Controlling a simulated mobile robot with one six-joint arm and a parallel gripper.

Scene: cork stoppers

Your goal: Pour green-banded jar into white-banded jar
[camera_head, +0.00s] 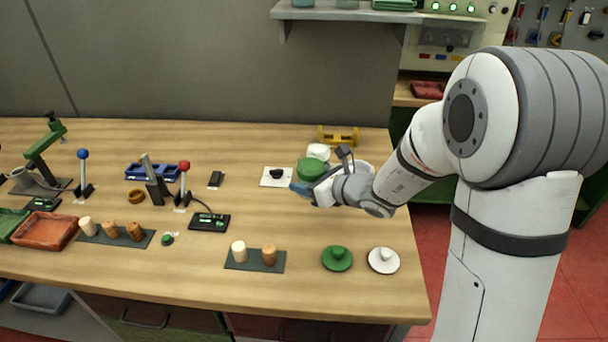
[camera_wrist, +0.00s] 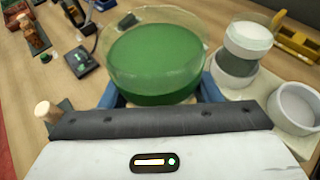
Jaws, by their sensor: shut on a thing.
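The green-banded jar (camera_wrist: 155,55) is a wide clear glass jar, open at the top, with green in its lower part. My gripper (camera_wrist: 160,95) is shut on it, one blue finger at each side. The jar looks roughly upright, and it also shows in the head view (camera_head: 311,168). Whether it is clear of the table is hard to tell. The white-banded jar (camera_wrist: 248,38) stands upright in a white round holder (camera_wrist: 234,75), right of the green-banded jar and apart from it. It shows in the head view (camera_head: 318,151) behind the green one.
An empty white holder (camera_wrist: 296,108) stands at the right. A green lid (camera_head: 337,258) and a white lid (camera_head: 383,260) lie near the front edge. Corks stand on a dark mat (camera_head: 255,266). A yellow rack (camera_head: 338,137) is behind the jars. A white pad (camera_head: 277,177) lies to the left.

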